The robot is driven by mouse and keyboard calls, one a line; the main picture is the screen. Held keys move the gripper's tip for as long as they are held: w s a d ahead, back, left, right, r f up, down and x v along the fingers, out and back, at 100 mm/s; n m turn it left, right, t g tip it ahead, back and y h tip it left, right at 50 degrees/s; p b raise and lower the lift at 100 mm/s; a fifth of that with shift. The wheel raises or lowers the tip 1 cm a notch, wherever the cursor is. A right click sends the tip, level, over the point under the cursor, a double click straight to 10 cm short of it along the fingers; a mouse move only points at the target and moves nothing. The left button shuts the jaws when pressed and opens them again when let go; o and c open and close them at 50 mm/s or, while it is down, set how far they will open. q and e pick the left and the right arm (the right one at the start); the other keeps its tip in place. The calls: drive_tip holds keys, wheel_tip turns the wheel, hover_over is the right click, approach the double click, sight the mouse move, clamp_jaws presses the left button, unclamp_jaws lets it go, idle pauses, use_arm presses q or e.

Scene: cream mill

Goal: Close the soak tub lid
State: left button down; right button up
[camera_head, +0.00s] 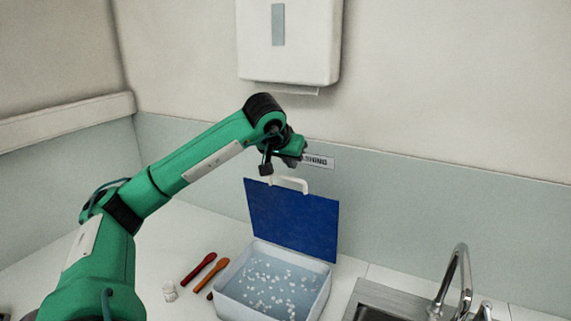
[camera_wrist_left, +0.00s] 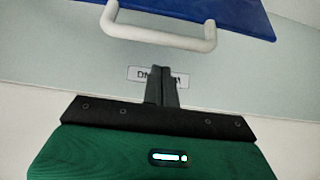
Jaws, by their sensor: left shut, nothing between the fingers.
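The soak tub (camera_head: 226,306) is a pale box on the counter, holding liquid with many small white bits. Its blue lid (camera_head: 290,220) stands up open at the back edge, with a white handle (camera_head: 290,183) on its top edge. The lid (camera_wrist_left: 190,8) and the handle (camera_wrist_left: 160,37) also show at the top of the left wrist view. My left gripper (camera_head: 298,152) is just above and behind the handle in the head view. In the left wrist view its fingers (camera_wrist_left: 162,70) are shut and empty, apart from the handle. My right gripper is not in view.
A red tool (camera_head: 199,268) and an orange tool (camera_head: 211,275) lie left of the tub, beside a small clear jar (camera_head: 170,291). A sink (camera_head: 390,301) with a metal faucet (camera_head: 458,275) is at the right. A wall sign (camera_head: 318,161) and dispenser (camera_head: 290,45) are behind.

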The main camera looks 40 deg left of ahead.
use_arm(q)
drive_tip(key=shift+s+d+f, duration=0.1)
drive_tip(key=shift+s+d, duration=0.05)
drive_tip(key=shift+s, duration=0.4)
drive_tip(key=shift+s+d, duration=0.15)
drive_tip(key=shift+s, duration=0.4)
drive_tip(key=shift+s+d+f, duration=0.15)
drive_tip(key=shift+s+f, duration=0.05)
drive_tip(key=shift+s, duration=0.05)
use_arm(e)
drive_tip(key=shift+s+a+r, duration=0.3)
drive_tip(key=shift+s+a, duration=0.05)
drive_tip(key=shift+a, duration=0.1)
use_arm(q)
drive_tip(key=shift+f, duration=0.1)
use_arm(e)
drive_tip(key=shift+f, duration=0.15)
